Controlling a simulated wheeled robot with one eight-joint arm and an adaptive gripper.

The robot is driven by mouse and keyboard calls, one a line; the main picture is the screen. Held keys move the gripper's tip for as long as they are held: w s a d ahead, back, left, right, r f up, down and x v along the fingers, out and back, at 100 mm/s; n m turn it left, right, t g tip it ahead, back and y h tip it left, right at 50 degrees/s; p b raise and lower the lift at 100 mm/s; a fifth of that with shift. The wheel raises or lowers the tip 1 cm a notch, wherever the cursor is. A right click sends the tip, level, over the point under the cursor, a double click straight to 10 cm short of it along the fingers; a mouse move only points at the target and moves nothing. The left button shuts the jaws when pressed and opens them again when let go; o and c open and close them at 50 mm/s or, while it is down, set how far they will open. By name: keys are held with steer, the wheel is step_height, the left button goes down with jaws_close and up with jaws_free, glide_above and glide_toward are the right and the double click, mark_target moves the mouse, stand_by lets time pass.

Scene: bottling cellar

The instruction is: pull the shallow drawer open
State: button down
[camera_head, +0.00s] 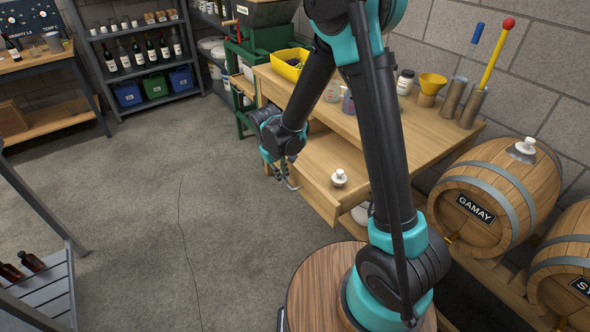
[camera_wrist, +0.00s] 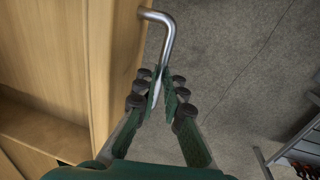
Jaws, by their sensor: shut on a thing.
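The shallow drawer (camera_head: 313,197) is in the light wooden bench. It stands partly out from under the bench top, and its inside shows from above. A small white knobbed thing (camera_head: 339,178) shows in it. In the wrist view the drawer's wooden front (camera_wrist: 118,60) runs down the left, with a bent silver bar handle (camera_wrist: 168,32) standing out from it. My gripper (camera_head: 290,180) is at the drawer's front. In the wrist view its green fingers (camera_wrist: 160,88) are closed around the handle's bar, hiding part of it.
The bench top (camera_head: 375,130) holds a yellow tub (camera_head: 290,64), a yellow funnel (camera_head: 432,83) and jars. Barrels, one a Gamay barrel (camera_head: 495,195), stand to the right. A slatted grey rack (camera_head: 45,290) with bottles is at lower left. The floor (camera_head: 150,190) before the drawer is clear.

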steer(key=shift+s+a, duration=0.65)
steer(key=shift+a, duration=0.25)
steer(key=c, duration=1.6)
jaws_free()
step_height(320, 180, up, 12)
steer(key=s+a, duration=0.1)
steer(key=shift+s+a, duration=0.15)
steer(key=shift+a, duration=0.25)
steer(key=shift+f, duration=0.1)
